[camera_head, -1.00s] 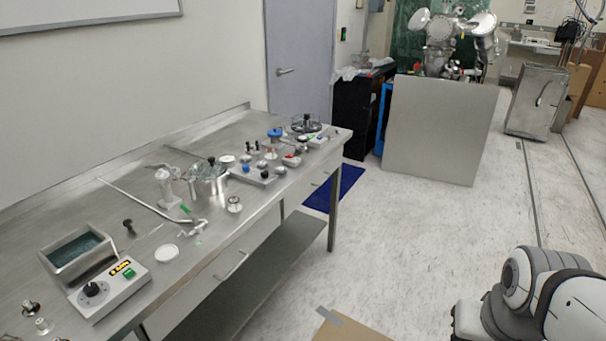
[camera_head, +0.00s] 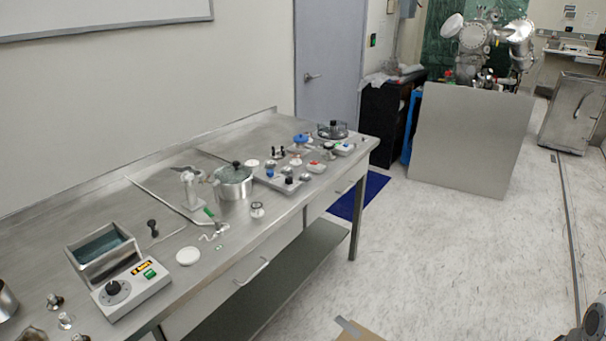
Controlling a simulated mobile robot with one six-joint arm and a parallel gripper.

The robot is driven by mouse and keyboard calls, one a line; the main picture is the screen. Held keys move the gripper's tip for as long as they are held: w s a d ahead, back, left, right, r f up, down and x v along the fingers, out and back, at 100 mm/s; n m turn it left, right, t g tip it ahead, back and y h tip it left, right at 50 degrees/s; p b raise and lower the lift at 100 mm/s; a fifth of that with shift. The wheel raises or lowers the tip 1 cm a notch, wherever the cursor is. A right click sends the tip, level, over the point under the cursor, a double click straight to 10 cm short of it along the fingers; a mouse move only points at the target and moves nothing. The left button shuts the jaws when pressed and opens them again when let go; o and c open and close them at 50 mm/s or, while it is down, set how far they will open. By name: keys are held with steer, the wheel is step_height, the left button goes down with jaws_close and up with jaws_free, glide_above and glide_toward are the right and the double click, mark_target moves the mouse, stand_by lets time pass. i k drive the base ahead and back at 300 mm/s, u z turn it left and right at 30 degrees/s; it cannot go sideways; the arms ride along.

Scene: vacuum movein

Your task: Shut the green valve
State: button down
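A small green part (camera_head: 209,212), which looks like the green valve's handle, sits at the end of a thin metal tube on the steel table (camera_head: 330,190). It is beside a white and metal stand (camera_head: 190,190) and left of a lidded steel pot (camera_head: 233,182). It is too small to tell whether the valve is open or shut. My gripper is not in view. Only a grey piece of what seems to be my arm shows at the bottom right corner.
A water bath with a control box (camera_head: 132,287) stands at the table's near left. A white dish (camera_head: 188,256) and several small fittings lie about. A large grey panel (camera_head: 467,140) stands behind.

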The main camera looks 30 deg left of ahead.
mark_target(217, 221)
steer(key=u, duration=0.55)
steer(key=i, duration=1.25)
steer(key=u, duration=1.3)
steer(key=i, duration=0.7)
steer(key=u, duration=0.4)
steer(key=k, duration=0.9)
steer(key=u, duration=0.15)
steer(key=i, duration=0.9)
steer(key=z, duration=0.1)
